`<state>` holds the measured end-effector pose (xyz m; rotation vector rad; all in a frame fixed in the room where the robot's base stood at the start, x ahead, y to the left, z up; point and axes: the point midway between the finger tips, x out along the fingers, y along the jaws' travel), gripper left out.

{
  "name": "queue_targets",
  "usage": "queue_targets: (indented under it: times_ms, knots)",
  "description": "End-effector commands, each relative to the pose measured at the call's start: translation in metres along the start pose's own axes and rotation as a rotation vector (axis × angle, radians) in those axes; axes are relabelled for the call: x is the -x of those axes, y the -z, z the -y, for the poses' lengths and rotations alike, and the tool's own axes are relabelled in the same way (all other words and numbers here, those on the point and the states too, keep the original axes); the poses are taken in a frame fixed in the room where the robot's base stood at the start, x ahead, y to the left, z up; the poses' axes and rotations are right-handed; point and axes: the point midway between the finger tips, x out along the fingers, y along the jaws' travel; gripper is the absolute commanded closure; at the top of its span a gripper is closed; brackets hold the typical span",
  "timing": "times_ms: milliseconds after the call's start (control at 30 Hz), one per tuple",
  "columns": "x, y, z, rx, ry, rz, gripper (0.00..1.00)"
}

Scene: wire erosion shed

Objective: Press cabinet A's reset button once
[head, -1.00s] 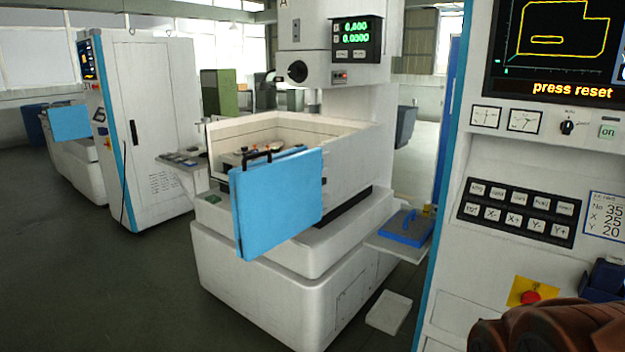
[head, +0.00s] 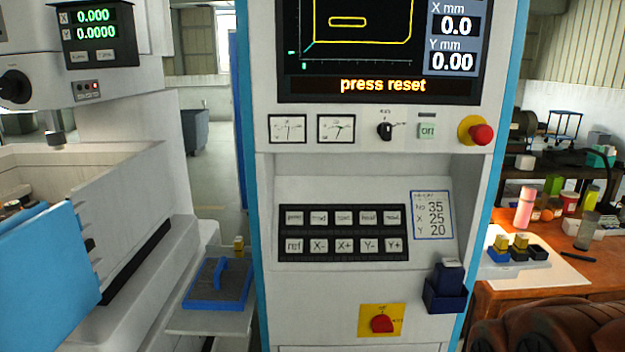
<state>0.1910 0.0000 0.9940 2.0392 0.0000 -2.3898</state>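A white control cabinet (head: 465,180) with blue edges fills the middle of the head view. Its screen (head: 375,45) reads "press reset" in orange. Below is a black keypad (head: 344,233) with two rows of white keys. The lower row reads ref, X-, X+, Y-, Y+; the upper labels are too small to read surely. No letter A shows on this cabinet. A green key (head: 427,131) seems to read "on". A red mushroom button (head: 481,134) sits to its right, and a red rotary switch (head: 382,324) on a yellow plate lies lower. My gripper is not in view.
A white machine (head: 130,180) with a blue panel (head: 45,270) stands left. A blue tray (head: 218,285) rests on a shelf between. A small dark blue bin (head: 445,293) sticks out at the cabinet's lower right. A cluttered workbench (head: 500,303) stands right.

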Motion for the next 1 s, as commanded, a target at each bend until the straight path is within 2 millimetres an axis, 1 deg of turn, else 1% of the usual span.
queue_targets:
  times_ms: [133, 500, 1000]
  knots:
    - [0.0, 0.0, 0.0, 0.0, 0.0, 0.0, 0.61]
    - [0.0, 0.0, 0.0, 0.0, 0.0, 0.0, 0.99]
    - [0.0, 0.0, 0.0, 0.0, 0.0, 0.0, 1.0]
